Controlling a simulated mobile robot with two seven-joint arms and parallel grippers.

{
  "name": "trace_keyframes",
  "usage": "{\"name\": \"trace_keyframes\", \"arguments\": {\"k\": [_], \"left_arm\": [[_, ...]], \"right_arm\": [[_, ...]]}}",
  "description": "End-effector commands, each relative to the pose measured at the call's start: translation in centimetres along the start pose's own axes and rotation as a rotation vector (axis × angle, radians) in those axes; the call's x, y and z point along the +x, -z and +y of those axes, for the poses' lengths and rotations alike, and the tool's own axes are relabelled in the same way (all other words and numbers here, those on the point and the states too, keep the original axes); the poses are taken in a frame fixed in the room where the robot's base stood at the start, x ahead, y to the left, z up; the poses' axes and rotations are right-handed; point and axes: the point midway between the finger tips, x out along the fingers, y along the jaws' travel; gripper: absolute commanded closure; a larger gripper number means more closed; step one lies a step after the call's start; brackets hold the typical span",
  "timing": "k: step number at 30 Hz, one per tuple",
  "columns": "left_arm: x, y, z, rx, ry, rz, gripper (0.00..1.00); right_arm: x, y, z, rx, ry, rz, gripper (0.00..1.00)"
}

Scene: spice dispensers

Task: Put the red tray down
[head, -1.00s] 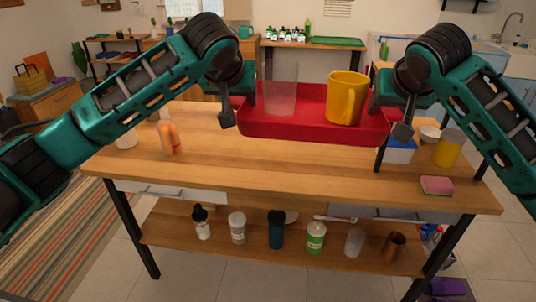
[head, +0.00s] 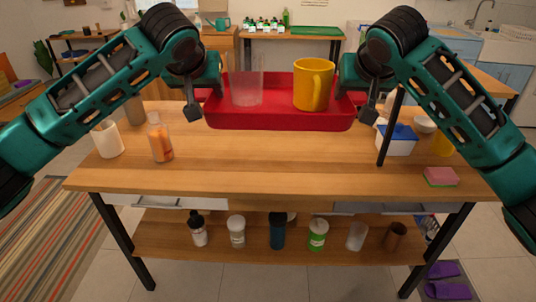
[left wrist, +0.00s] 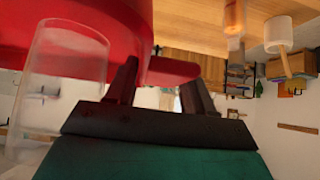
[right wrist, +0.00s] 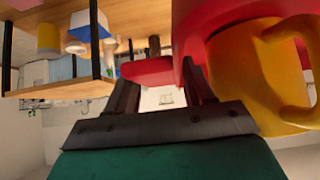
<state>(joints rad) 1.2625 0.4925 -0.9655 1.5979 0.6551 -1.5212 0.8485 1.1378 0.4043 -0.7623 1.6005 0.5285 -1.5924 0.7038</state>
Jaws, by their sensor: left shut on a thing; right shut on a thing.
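The red tray (head: 280,119) is level in front of me, over the far part of the wooden table. A clear cup (head: 246,90) and a yellow mug (head: 313,86) stand upright in it. My left gripper (head: 210,95) is shut on the tray's left end, and my right gripper (head: 352,92) is shut on its right end. The left wrist view shows the left fingers (left wrist: 165,85) at the red rim beside the clear cup. The right wrist view shows the right fingers (right wrist: 160,80) at the other rim beside the yellow mug. The tray's underside is hidden in the head view.
The wooden table (head: 270,165) is clear in its middle. An orange-filled bottle (head: 160,142) and a white cup (head: 107,140) stand at left. A blue-and-white box (head: 397,140) and a pink sponge (head: 440,176) are at right. A dark post (head: 390,130) rises near the tray's right end.

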Motion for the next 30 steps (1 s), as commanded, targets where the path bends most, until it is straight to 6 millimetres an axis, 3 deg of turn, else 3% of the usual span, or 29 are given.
{"name": "trace_keyframes", "arguments": {"k": [1, 17, 30], "left_arm": [[-0.2, 0.0, 0.7, 0.007, -0.017, 0.004, 0.89], [0.1, -0.5, 0.7, 0.007, -0.017, 0.003, 0.89], [2.7, -5.2, 0.7, 0.007, -0.018, 0.002, 0.89]], "right_arm": [[-0.2, 0.1, -0.7, -0.007, 0.016, 0.005, 0.89], [0.1, -0.4, -0.7, -0.007, 0.017, 0.004, 0.89], [2.7, -5.2, -0.8, -0.007, 0.018, 0.003, 0.89]]}}
